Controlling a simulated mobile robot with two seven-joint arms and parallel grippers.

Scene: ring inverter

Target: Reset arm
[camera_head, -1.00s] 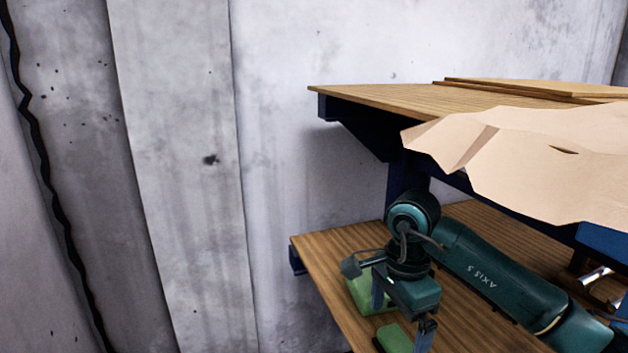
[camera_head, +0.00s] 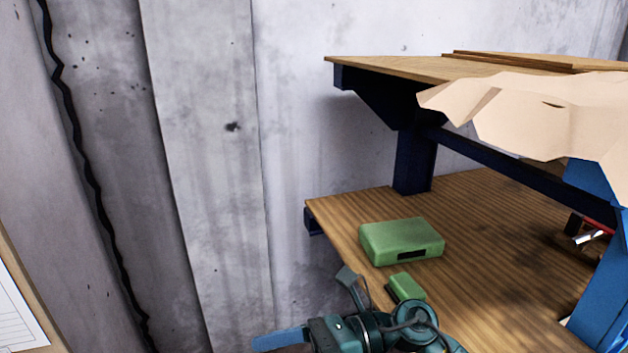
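My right arm's teal wrist (camera_head: 385,330) shows at the bottom of the view, right of the middle, coming in from the lower right. Its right gripper (camera_head: 282,339) points left at the bottom edge, with a blue finger-like part showing. The lower part is cut off by the frame, so I cannot tell whether it is open or shut. Nothing is seen held. My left arm and gripper are out of view.
A wooden workbench shelf (camera_head: 475,215) holds a larger green box (camera_head: 400,240) and a smaller green box (camera_head: 406,287) near my wrist. Crumpled tan paper (camera_head: 520,115) overhangs the bench's upper top (camera_head: 400,68). A concrete wall (camera_head: 200,170) stands behind. A framed sheet (camera_head: 18,310) shows lower left.

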